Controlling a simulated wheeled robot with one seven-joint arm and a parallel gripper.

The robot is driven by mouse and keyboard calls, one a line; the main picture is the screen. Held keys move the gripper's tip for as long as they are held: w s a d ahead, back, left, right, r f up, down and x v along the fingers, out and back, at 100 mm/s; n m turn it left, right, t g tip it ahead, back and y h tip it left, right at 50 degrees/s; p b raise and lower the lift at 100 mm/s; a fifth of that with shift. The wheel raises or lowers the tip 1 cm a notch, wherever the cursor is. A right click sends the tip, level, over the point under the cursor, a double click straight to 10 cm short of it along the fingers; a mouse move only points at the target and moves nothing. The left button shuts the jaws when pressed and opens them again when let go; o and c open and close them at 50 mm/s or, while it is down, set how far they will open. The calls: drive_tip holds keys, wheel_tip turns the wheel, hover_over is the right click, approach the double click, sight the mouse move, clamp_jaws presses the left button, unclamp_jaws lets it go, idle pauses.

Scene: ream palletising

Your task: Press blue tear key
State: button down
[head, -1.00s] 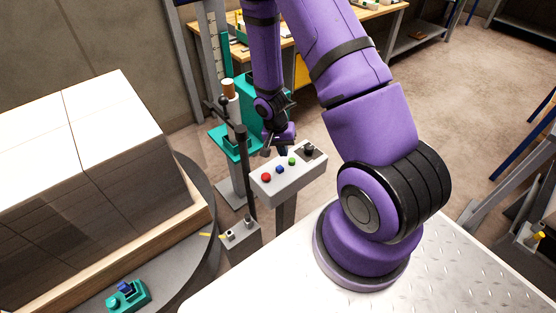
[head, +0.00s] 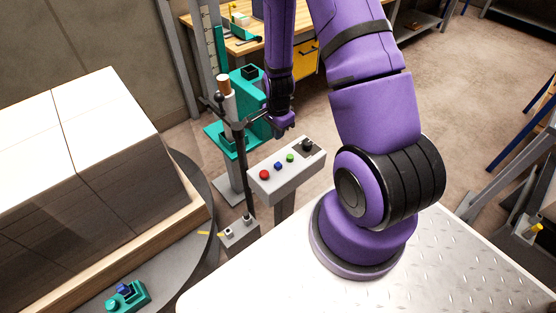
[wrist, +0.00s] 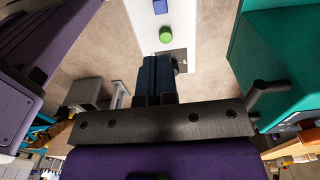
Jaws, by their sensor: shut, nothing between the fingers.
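A grey control box (head: 290,178) on a post carries a row of keys. The blue key (head: 278,166) sits between a red key (head: 264,174) and a green key (head: 290,157). In the wrist view the blue key (wrist: 160,6) is at the top edge, beyond the green key (wrist: 166,34). My gripper (head: 281,131) is just behind the box in the head view, apart from the blue key. In the wrist view its dark fingers (wrist: 157,62) are together and empty, pointing toward the box, with the green key just beyond their tips.
A black knob (head: 307,146) is at the box's right end. A thin dark post (head: 240,165) stands left of the box, near a teal stand (head: 253,100). A wrapped stack (head: 95,165) fills the left. A teal fixture with a blue piece (head: 126,295) is in front.

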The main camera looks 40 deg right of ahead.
sight(278, 165)
wheel_tip(278, 165, down, 14)
idle(0.8)
drive_tip(key=shift+f, duration=0.35)
drive_tip(key=shift+s+f, duration=0.15)
drive_tip(key=shift+f, duration=0.5)
drive_tip(key=shift+r, duration=0.45)
wheel_tip(278, 165, up, 14)
drive_tip(key=shift+f, duration=0.25)
idle(0.5)
